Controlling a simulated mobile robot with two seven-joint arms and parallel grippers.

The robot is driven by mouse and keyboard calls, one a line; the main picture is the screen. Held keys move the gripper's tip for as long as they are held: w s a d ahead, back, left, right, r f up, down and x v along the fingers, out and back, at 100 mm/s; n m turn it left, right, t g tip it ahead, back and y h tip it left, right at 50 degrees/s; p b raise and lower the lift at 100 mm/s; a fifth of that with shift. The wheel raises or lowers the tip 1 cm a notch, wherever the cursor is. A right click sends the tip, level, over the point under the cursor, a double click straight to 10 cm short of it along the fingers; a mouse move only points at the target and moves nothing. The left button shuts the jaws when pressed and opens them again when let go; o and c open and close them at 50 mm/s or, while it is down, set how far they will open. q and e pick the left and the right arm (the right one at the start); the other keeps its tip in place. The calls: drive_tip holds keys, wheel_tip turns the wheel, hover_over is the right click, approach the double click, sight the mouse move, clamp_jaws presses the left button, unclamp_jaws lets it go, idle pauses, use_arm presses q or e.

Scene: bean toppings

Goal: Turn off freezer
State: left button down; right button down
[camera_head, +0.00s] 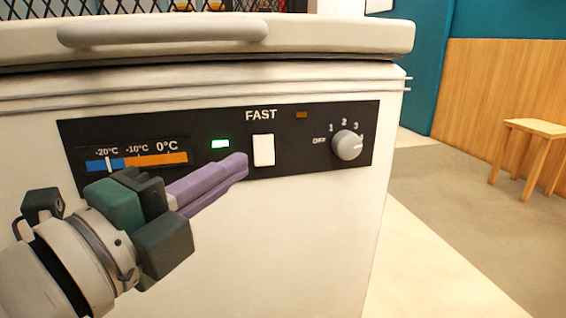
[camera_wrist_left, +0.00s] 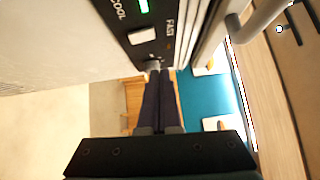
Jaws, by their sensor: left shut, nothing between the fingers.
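The white freezer (camera_head: 300,230) stands in front of me with a black control panel (camera_head: 285,170) on its front. The round grey knob (camera_head: 347,145) is at the panel's right, with OFF at its left and numbers around its top; I cannot tell its exact setting. A white switch (camera_head: 263,150) sits under FAST, and a green light (camera_head: 220,143) is lit. My left gripper (camera_head: 243,165) is shut and empty, its purple fingers pointing right, just left of the switch in the head view. In the left wrist view the fingertips (camera_wrist_left: 160,75) overlap the knob (camera_wrist_left: 152,65); contact is unclear. My right gripper is not in view.
The freezer lid (camera_head: 330,40) with its long handle (camera_head: 160,30) is closed above the panel. A temperature gauge (camera_head: 135,162) is at the panel's left. A wooden stool (camera_head: 535,128) stands far right by a wooden wall. The floor right of the freezer is clear.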

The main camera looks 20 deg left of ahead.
use_arm(q)
drive_tip(key=shift+r+p+v, duration=0.15)
drive_tip(key=shift+p+v, duration=0.05)
drive_tip(key=shift+v, duration=0.85)
drive_tip(key=shift+r+p+v, duration=0.1)
drive_tip(key=shift+p+v, duration=0.1)
drive_tip(key=shift+v, duration=0.85)
